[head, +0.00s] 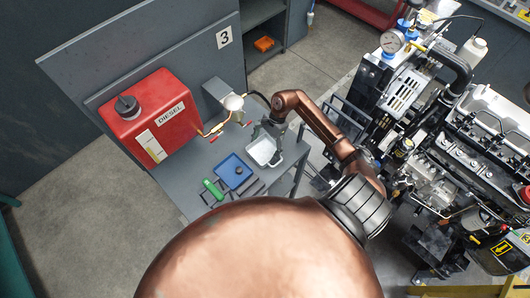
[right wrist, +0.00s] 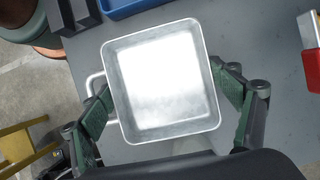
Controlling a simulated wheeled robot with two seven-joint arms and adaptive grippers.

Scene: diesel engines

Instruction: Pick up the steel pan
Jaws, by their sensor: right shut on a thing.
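The steel pan (head: 263,152) is a shallow, square, shiny metal pan near the right edge of the grey bench. In the right wrist view the pan (right wrist: 160,80) faces the camera and looks empty, with a loop handle on its left side. My right gripper (head: 268,132) is over the pan's far side in the head view. In the wrist view its green-padded fingers (right wrist: 168,112) are shut on the pan from two opposite sides. I cannot tell whether the pan touches the bench. My left gripper is not in view.
A blue tray (head: 222,176) with a small dark part lies left of the pan, beside a green cylinder (head: 212,189) and dark bars. A red diesel tank (head: 150,112) and brass piping stand behind. A large engine (head: 440,170) fills the right.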

